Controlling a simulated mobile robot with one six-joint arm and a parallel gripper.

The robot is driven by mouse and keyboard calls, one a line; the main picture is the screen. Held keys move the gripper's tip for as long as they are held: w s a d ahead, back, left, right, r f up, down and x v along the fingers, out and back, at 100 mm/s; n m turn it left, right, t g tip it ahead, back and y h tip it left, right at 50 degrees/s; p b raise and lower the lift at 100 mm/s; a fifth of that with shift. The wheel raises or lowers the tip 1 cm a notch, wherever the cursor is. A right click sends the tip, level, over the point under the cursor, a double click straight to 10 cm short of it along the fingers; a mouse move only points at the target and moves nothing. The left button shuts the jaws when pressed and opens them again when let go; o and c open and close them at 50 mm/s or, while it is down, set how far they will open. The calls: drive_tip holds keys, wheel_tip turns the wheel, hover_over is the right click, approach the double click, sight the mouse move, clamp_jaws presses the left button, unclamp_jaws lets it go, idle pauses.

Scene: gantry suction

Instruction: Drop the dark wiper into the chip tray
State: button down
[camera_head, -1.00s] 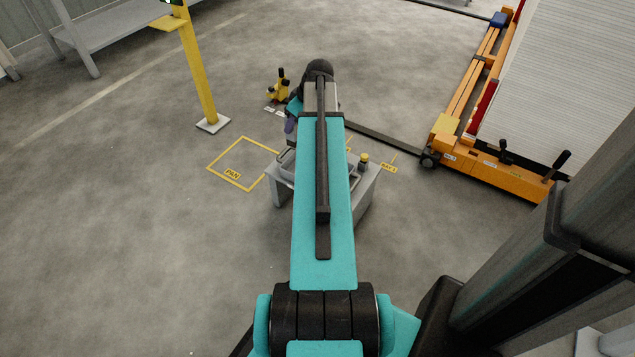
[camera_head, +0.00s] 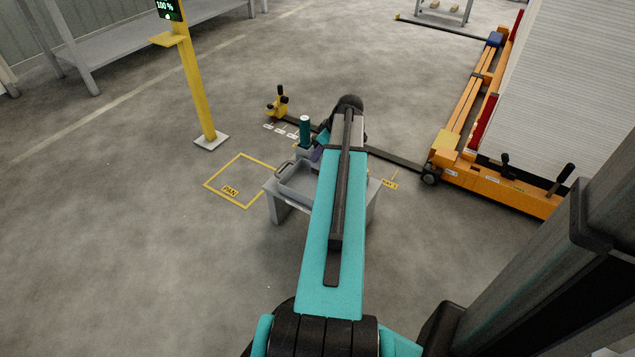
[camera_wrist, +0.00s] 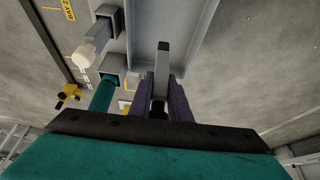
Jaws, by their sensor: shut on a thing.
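My gripper (camera_wrist: 161,84) has purple fingers, shut on the dark wiper (camera_wrist: 162,58), a narrow grey-to-black bar pointing up the wrist picture. The chip tray (camera_wrist: 209,28), a grey open tray, lies beyond the fingers in the wrist view. The wiper shows against the tray's interior; the height gap between them cannot be told. In the head view the tray (camera_head: 281,188) sits on a low grey stand, its right part hidden by my arm. There only a bit of purple finger shows, and the wiper is hidden.
A teal cylinder (camera_head: 305,131) stands upright beyond the tray. Two square grey holders (camera_wrist: 104,23) are left of the tray in the wrist view. A yellow floor outline marked PAN (camera_head: 242,156) is empty. A yellow post (camera_head: 196,85) stands left; an orange frame (camera_head: 500,185) is right.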

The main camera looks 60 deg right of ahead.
sight(318, 172)
drive_tip(key=shift+f+b, duration=0.55)
drive_tip(key=shift+f, duration=1.45)
drive_tip(key=shift+f+b, duration=1)
drive_tip(key=shift+f, duration=1.55)
drive_tip(key=shift+f, duration=0.1)
drive_tip(key=c, duration=1.7)
unclamp_jaws()
drive_tip(key=shift+o, duration=0.2)
drive_tip(key=p+v, duration=0.3)
drive_tip(key=v, duration=0.9)
drive_tip(key=shift+p, duration=0.4)
